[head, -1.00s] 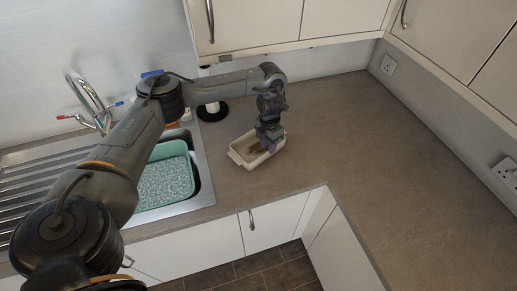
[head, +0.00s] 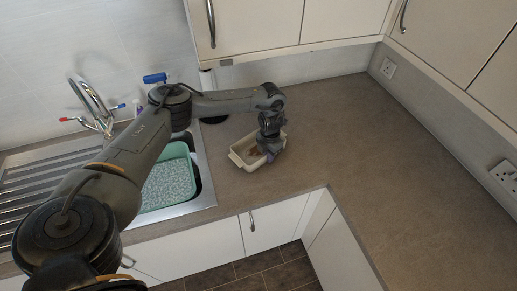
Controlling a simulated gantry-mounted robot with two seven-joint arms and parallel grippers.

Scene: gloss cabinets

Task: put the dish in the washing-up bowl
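The dish (head: 240,160) is a small cream rectangular one with a handle tab and a brownish patch inside. It sits on the worktop right of the sink. My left gripper (head: 271,152) points down at the dish's right end, and its fingers overlap the rim there. Whether they are apart or closed on the rim is too small to tell. The washing-up bowl (head: 178,151) is green, with pale suds inside, and stands in the sink. My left arm hides part of the bowl. My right gripper is not in view.
The steel sink (head: 202,190) has a drainer (head: 40,180) on its left and a tap (head: 92,103) behind. A blue-topped bottle (head: 154,78) stands behind my arm. Wall cabinets (head: 260,22) hang above the back. The worktop (head: 345,130) right of the dish is clear.

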